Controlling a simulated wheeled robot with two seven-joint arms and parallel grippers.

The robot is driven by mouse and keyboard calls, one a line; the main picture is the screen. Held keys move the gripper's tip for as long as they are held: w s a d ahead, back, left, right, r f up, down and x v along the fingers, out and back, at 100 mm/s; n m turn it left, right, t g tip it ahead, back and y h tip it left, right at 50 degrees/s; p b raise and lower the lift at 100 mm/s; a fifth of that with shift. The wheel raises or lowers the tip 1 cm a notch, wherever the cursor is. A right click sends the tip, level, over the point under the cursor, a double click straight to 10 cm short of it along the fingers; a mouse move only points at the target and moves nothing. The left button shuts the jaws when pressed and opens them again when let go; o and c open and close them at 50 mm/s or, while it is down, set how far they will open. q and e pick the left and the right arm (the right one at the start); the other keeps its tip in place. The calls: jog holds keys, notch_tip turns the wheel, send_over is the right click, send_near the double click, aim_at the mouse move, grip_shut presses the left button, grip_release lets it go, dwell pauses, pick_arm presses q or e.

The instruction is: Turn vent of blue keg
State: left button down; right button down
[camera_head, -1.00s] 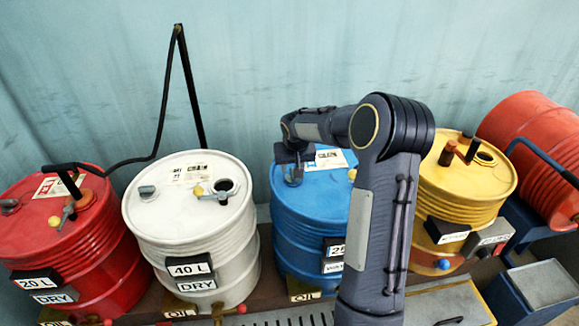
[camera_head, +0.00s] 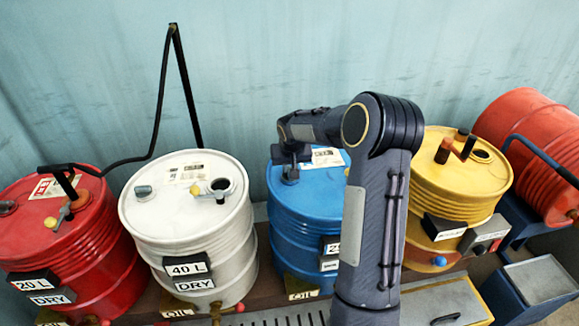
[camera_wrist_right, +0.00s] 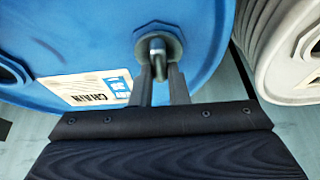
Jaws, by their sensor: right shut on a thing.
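The blue keg (camera_head: 299,213) stands in the middle of the row, partly hidden behind my right arm. Its top also fills much of the right wrist view (camera_wrist_right: 205,25). The vent (camera_wrist_right: 158,46) is a grey knob on a hexagonal base on the keg's top. My right gripper (camera_wrist_right: 160,80) is at the vent, its two fingers closed about the knob. In the head view my right gripper (camera_head: 290,165) comes down on the keg's top from above, and the vent shows only in part there. My left gripper is not in view.
A white keg (camera_head: 190,225) stands left of the blue one, with a red keg (camera_head: 85,250) beyond it. A yellow keg (camera_head: 460,185) stands to the right. A red drum (camera_head: 540,140) lies tilted at far right. A black hose (camera_head: 130,161) runs to the red keg.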

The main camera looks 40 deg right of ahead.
jog(key=shift+f+m+h+b, duration=0.15)
jog(key=shift+m+h+b, duration=0.15)
jog(key=shift+m+b, duration=0.7)
jog(key=shift+m+g+h+b, duration=0.3)
jog(key=shift+m+g+b, duration=0.25)
jog(key=shift+m, duration=0.25)
jog(key=shift+m+b, duration=0.4)
jog(key=shift+m, duration=0.5)
jog(key=shift+m+g+h, duration=0.4)
jog(key=shift+m+g, duration=0.15)
jog(key=shift+m, duration=0.35)
jog(key=shift+s+m+g, duration=0.1)
jog(key=shift+m+g, duration=0.2)
jog(key=shift+m, duration=0.6)
jog(key=m, duration=0.1)
jog(key=m+g, duration=0.1)
jog(key=shift+d+r+m, duration=0.1)
jog(key=shift+r+m, duration=0.1)
jog(key=shift+m, duration=0.2)
jog(key=m+g+p, duration=0.1)
jog(key=m, duration=0.2)
jog(key=shift+s+p, duration=0.1)
jog(key=shift+p, duration=0.25)
jog(key=shift+m+g+p, duration=0.5)
jog(key=shift+m+g, duration=0.1)
jog(key=shift+m, duration=0.8)
jog(key=shift+s, duration=0.1)
